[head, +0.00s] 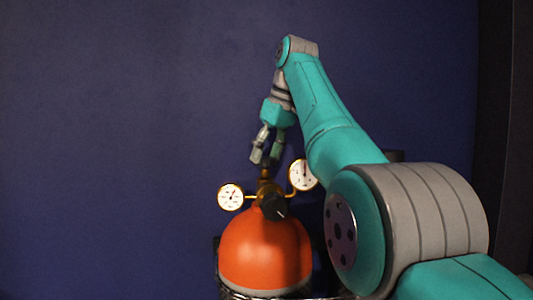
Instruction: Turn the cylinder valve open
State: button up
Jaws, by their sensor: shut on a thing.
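An orange gas cylinder (265,250) stands upright at the lower middle of the head view. On its top is a brass valve assembly (265,188) with a round gauge on each side and a dark knob (273,206) at the front. My gripper (265,157) reaches down from above. Its fingertips are at the top of the brass assembly, shut on the cylinder valve. The valve's handle is mostly hidden between the fingers, so its turn angle cannot be told.
The left gauge (230,197) and right gauge (303,174) stick out close to my fingers. A chain or metal band (235,293) runs around the cylinder low down. A plain dark blue wall (110,140) is behind. The left side is clear.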

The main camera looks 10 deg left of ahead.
jog(key=shift+f, duration=0.15)
jog(key=o, duration=1.2)
jog(key=shift+d, duration=0.1)
jog(key=shift+c, duration=0.2)
jog(key=shift+m, duration=0.3)
